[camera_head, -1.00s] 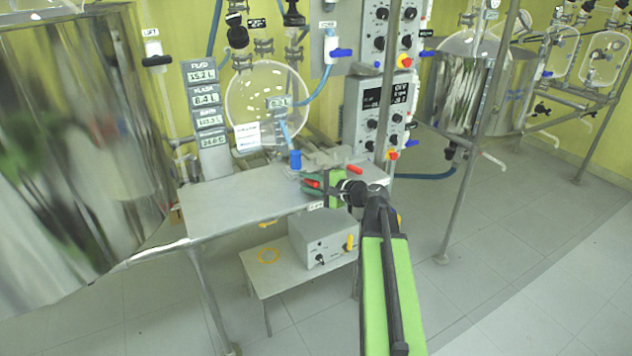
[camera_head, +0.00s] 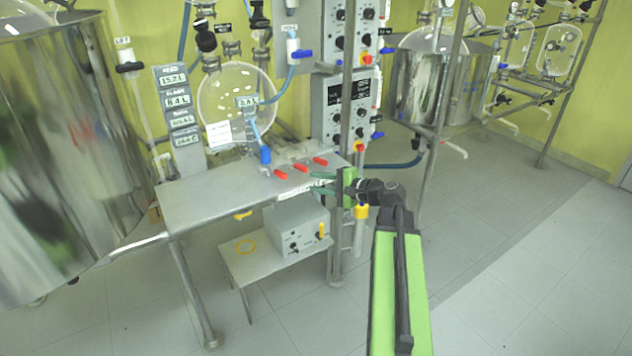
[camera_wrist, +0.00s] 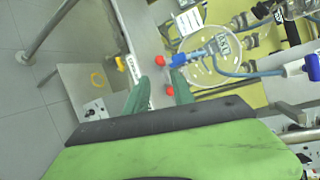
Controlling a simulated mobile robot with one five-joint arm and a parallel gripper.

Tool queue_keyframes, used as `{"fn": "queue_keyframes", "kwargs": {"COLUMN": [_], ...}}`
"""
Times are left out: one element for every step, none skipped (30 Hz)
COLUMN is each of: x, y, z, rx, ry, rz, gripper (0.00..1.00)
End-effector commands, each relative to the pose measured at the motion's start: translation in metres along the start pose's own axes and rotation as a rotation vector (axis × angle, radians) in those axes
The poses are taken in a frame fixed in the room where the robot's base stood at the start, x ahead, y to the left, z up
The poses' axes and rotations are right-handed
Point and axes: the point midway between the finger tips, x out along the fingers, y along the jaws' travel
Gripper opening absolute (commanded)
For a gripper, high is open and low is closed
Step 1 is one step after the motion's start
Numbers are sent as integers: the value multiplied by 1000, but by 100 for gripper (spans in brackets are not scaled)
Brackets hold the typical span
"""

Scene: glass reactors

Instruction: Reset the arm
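My gripper (camera_head: 320,184) has green fingers and is at the front right edge of the steel table (camera_head: 205,197), near the red valve handles. In the wrist view its two green fingers (camera_wrist: 159,90) stand apart with nothing held between them. My green arm reaches up from the bottom of the head view. The three red handles (camera_head: 301,167) sit on the table just behind and left of the fingers. Two red handle ends (camera_wrist: 168,91) show beyond the fingers in the wrist view.
A large steel vessel (camera_head: 75,150) fills the left. A round glass flask (camera_head: 237,97) hangs behind the table. A grey control box (camera_head: 297,230) sits on a low shelf below. A steel post (camera_head: 346,110) rises close to my gripper. The floor at right is clear.

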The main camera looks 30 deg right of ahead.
Motion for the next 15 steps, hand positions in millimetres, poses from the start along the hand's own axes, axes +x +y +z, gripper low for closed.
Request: {"fn": "queue_keyframes", "kwargs": {"x": [-1, -1, -1, -1, -1, -1, -1, -1, -1, -1, -1, -1, -1, 1, 6], "y": [0, 0, 0, 0, 0, 0, 0, 0, 0, 0, 0, 0, 0, 0, 0], "z": [0, 0, -1, -1, -1, -1, -1, -1, -1, -1, -1, -1, -1, 1, 6], "rx": [0, 0, 0, 0, 0, 0, 0, 0, 0, 0, 0, 0, 0, -1, -3], "ry": [0, 1, 1, 1, 1, 2, 2, 2, 2, 2, 2, 2, 1, -2, -12], "rz": [0, 0, 0, 0, 0, 0, 0, 0, 0, 0, 0, 0, 0, 1, 3], "gripper": [30, 30, 30, 30, 30, 30, 30, 30, 30, 30, 30, 30, 30, 30, 30]}}
